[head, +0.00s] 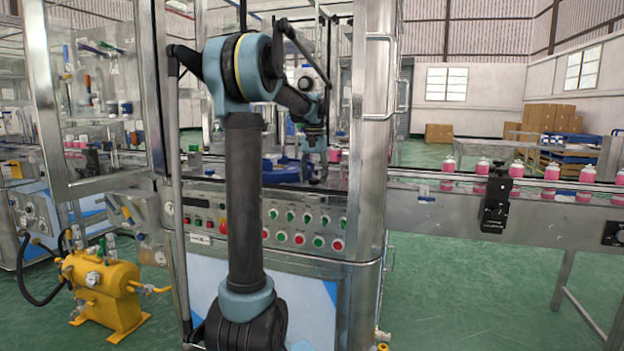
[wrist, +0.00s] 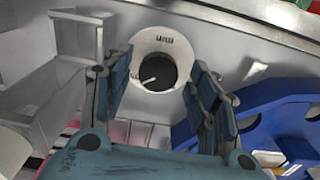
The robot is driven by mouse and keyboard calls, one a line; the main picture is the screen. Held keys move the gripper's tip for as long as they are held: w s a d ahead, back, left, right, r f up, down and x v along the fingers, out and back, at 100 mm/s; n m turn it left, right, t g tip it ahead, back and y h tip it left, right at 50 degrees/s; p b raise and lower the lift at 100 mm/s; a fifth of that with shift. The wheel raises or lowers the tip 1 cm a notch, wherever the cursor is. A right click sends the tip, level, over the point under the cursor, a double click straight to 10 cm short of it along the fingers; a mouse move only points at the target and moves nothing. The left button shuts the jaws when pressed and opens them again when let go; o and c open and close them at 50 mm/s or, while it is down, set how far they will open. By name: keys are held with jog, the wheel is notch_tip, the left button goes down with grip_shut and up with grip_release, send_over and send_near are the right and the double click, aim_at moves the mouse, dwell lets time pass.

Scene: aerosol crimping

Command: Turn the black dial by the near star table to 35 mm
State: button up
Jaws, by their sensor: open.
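The black dial (wrist: 158,69) sits in a white scale ring on a grey metal surface, at the upper middle of the wrist view. It has a white pointer line towards its lower left. Small printed marks show at the top and left of the ring, too blurred to read. My gripper (wrist: 163,74) is open, its two blue-grey fingers on either side of the dial in the picture. I cannot tell how far the tips are above it. The blue star table (wrist: 262,101) is at the right. In the head view my gripper (head: 314,168) is inside the machine; the dial cannot be made out.
Pink bottles (head: 482,168) stand on the conveyor (head: 420,206) to the right. A panel of red and green buttons (head: 300,229) is on the machine front. A metal bracket (wrist: 80,35) rises left of the dial. A steel post (head: 372,130) stands right of my arm.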

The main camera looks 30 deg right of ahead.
aim_at(314, 179)
notch_tip(314, 179, up, 12)
dwell(0.6)
